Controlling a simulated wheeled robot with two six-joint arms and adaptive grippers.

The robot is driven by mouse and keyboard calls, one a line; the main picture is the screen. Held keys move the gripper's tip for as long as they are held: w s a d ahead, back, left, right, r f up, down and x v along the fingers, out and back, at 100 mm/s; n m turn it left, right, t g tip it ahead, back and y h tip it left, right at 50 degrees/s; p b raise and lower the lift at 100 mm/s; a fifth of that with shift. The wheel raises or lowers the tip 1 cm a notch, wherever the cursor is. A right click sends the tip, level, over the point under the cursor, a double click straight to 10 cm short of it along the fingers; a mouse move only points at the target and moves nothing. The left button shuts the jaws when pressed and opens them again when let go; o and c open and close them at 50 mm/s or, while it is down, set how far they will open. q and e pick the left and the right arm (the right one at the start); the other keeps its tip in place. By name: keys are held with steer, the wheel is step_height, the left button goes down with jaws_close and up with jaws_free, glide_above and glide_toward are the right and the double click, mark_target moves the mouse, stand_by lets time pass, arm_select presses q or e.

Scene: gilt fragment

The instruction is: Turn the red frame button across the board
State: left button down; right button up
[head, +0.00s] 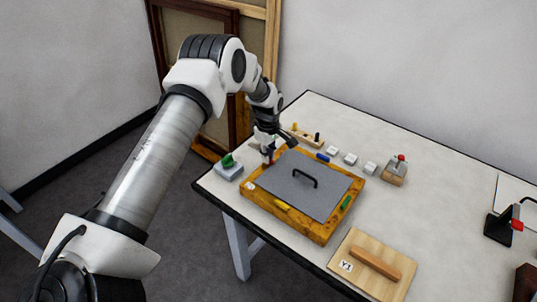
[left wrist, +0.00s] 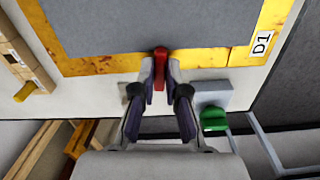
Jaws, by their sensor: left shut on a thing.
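The gilt frame (head: 315,232) lies flat on the table with a grey board (head: 310,198) inside it; the board has a black handle (head: 304,178). The red frame button (left wrist: 160,70) sits on the frame's rim in the left wrist view, its long side pointing toward the grey board (left wrist: 140,22), its tip at about the board's edge. My left gripper (left wrist: 161,80) is shut on it; in the head view the gripper (head: 268,155) is at the frame's back left side. Yellow (head: 282,205), green (head: 346,202) and blue (head: 322,157) buttons are on the other sides. My right gripper is not in view.
A grey block with a green top (head: 228,163) stands close left of the gripper. Several white blocks (head: 350,159), a wooden rack (head: 305,135) and a red-topped block (head: 394,172) stand behind the frame. A wooden board with a handle (head: 372,264) lies in front.

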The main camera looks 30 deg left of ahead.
arm_select(q)
steer(key=shift+f+n, duration=0.1)
steer(key=shift+n, duration=0.5)
steer(key=c, duration=1.4)
jaws_free()
steer(key=shift+o, duration=1)
steer(key=shift+a+f, duration=0.1)
steer(key=shift+a, duration=0.2)
steer(key=shift+r, duration=0.45)
step_height(320, 180, up, 11)
steer(key=shift+w, duration=0.1)
